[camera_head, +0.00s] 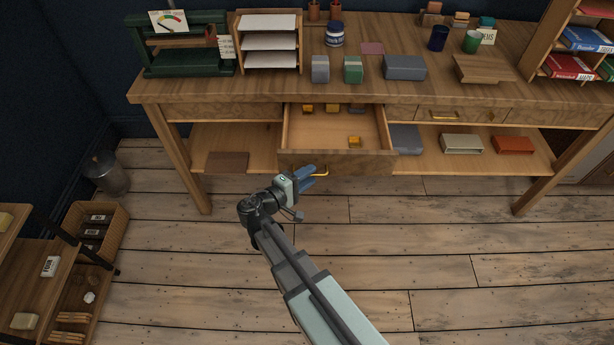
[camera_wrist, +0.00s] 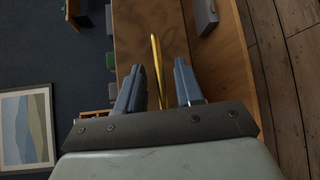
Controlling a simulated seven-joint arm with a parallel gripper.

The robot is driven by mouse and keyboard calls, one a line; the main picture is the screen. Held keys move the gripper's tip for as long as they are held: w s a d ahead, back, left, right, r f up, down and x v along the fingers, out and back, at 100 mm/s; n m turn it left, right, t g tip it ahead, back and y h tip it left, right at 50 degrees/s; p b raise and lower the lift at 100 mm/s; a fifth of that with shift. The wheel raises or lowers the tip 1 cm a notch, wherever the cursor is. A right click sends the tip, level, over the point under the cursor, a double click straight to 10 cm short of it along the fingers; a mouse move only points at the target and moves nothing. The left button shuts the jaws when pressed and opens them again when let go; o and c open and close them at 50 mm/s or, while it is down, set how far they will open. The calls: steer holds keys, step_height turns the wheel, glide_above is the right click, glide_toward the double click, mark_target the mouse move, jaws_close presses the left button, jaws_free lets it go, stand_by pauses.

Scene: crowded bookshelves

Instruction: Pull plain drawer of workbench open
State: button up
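The wooden workbench (camera_head: 230,88) stands against the dark wall. Its middle drawer (camera_head: 345,162) is pulled well out in the head view, with a plain wooden front and a gold bar handle (camera_head: 322,174). Several small yellow items (camera_head: 354,141) and a grey one lie inside it. My gripper (camera_head: 308,177) is at the handle, in front of the drawer. In the wrist view the gold handle (camera_wrist: 156,60) lies between my two blue fingers, with gaps visible on both sides. The fingers are apart and partly cover the drawer front.
A closed drawer with a gold handle (camera_head: 459,116) is to the right. Boxes, cups and a paper tray (camera_head: 268,68) crowd the benchtop. The lower shelf holds a red box (camera_head: 512,145). A low shelf unit (camera_head: 68,270) and bin stand at left. Floor before the bench is clear.

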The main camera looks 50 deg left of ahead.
steer(key=s+r, duration=0.2)
steer(key=s, duration=1.1)
steer(key=shift+s, duration=0.35)
steer(key=shift+a, duration=0.15)
